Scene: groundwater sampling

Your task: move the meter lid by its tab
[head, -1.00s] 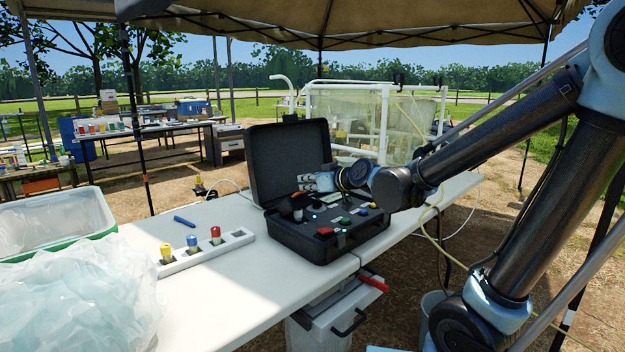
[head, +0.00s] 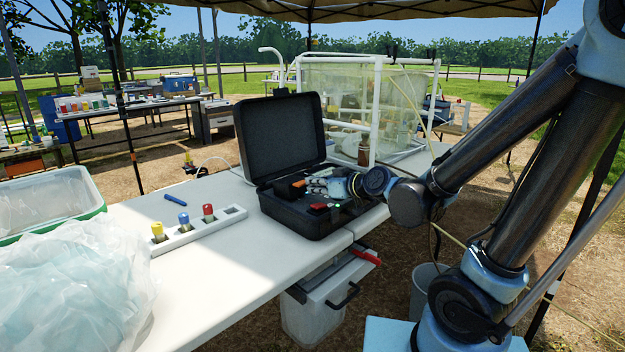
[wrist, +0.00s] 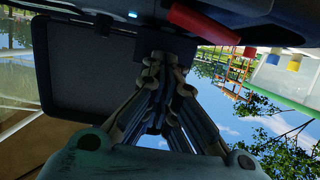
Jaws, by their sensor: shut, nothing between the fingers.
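The black meter case (head: 296,219) stands on the white table. Its lid (head: 278,130) is open, raised at the back of the case and leaning slightly backward; it seems to be the dark panel (wrist: 90,68) in the wrist view. My gripper (head: 312,186) is low over the right part of the case, fingers pointing left, in front of and below the raised lid. In the wrist view my gripper's fingers (wrist: 164,60) are shut together with nothing between them. Their tips are close to a dark block, possibly the tab; contact is unclear.
A white pipe frame (head: 376,110) stands behind.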

